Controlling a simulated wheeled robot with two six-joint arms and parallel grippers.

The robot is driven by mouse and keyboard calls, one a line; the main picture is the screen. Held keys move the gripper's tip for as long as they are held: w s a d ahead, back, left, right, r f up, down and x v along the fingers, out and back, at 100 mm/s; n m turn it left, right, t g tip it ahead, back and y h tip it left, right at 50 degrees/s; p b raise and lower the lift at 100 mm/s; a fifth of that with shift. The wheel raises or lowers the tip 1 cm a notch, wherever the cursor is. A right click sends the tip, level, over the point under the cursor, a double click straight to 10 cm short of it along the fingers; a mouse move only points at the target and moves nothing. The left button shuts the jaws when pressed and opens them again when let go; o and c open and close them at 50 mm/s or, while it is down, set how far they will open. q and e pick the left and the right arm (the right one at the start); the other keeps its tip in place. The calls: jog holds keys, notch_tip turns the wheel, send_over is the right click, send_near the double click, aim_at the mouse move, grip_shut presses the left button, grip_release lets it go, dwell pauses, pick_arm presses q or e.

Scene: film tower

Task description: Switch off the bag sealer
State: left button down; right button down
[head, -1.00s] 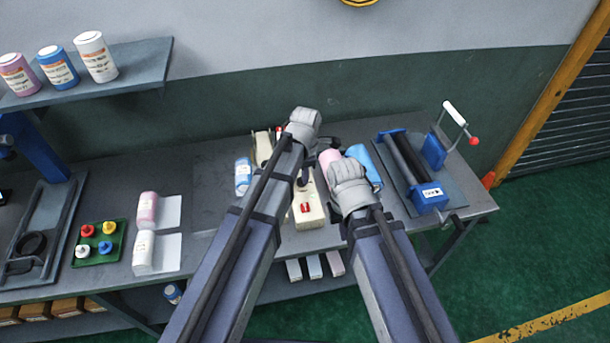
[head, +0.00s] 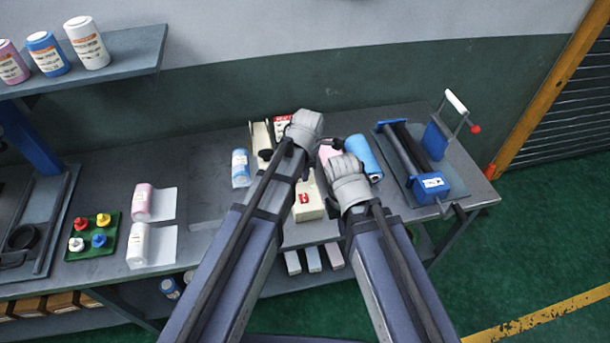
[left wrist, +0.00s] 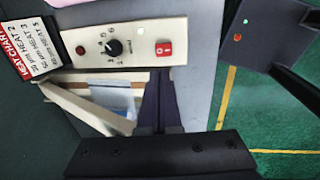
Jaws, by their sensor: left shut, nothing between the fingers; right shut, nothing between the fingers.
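The bag sealer (left wrist: 125,33) has a cream panel with a red lamp, a black knob (left wrist: 114,47) and a red rocker switch (left wrist: 163,48). In the head view its cream body (head: 311,208) and the red switch (head: 304,198) show between my arms, which hide much of the rest. My left gripper (left wrist: 158,82) is shut and empty; its dark fingers end just below the switch in the left wrist view. I cannot tell whether they touch the panel. My right arm shows in the head view, but its gripper jaws are hidden behind it.
A red-and-white heat chart (left wrist: 28,48) stands beside the panel.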

aim_at(303, 197)
pick_arm(q)
jog(key=f+b, duration=0.3)
jog(key=w+f+b, duration=0.1)
jog(key=f+b, duration=0.2)
jog(key=f, duration=0.1)
jog(key=f+b, duration=0.4)
jog(key=shift+w+a, duration=0.25)
jog(key=shift+w, duration=0.1)
jog(key=shift+w+f+g, duration=0.25)
jog(key=shift+w+g, duration=0.05)
jog(key=shift+g, duration=0.1)
jog(key=shift+a+g+b, duration=0.15)
jog(key=shift+g+b, duration=0.15)
jog(key=shift+b, duration=0.1)
jog(key=shift+s+h, duration=0.2)
jog(key=shift+h, duration=0.1)
jog(key=shift+s+f, duration=0.15)
